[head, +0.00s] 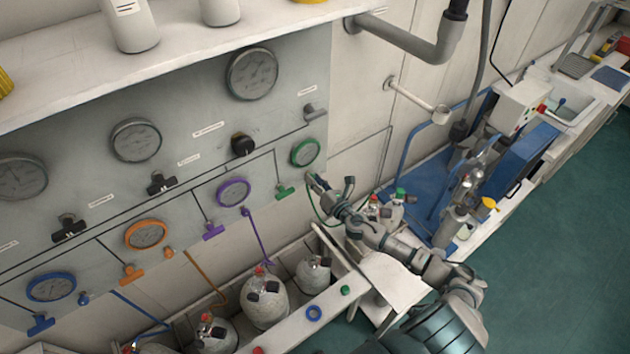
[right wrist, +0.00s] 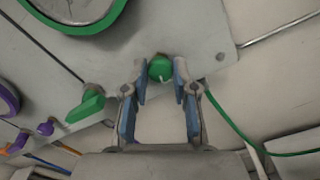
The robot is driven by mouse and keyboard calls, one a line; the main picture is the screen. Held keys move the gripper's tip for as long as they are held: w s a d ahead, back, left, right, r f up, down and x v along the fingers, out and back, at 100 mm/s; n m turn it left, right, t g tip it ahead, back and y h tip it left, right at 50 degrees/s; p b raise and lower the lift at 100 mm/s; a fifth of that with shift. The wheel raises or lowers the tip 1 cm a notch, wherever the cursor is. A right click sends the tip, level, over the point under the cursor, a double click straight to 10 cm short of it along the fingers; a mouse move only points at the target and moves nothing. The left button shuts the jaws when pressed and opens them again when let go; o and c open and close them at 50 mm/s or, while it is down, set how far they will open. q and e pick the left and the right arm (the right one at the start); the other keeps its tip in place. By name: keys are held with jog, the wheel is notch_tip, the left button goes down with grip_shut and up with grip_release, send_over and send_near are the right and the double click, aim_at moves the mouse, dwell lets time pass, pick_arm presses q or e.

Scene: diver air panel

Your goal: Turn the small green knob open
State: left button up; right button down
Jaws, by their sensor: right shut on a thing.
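The small green knob (right wrist: 160,67) sits low on the grey panel, near its right edge. A white mark shows on its face in the right wrist view. My right gripper (right wrist: 161,82) has its blue-padded fingers on either side of the knob, shut on it. In the head view my right gripper (head: 316,184) reaches the panel's lower right corner and hides the knob. My left gripper is not in view.
A green lever handle (right wrist: 86,106) is left of the knob, below the green-rimmed gauge (head: 305,152). A green hose (right wrist: 233,131) runs down to the right. Gas cylinders (head: 265,300) stand in a trough below the panel. A white shelf (head: 200,45) overhangs it.

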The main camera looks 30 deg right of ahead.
jog(key=shift+s+a+f, duration=0.1)
jog(key=shift+f, duration=0.4)
jog(key=c, duration=1.1)
grip_release()
jog(key=shift+o, duration=1)
jog(key=shift+r, duration=0.15)
jog(key=s+d, duration=0.1)
jog(key=s, duration=1)
jog(key=shift+s+d, duration=0.15)
jog(key=shift+s, duration=0.2)
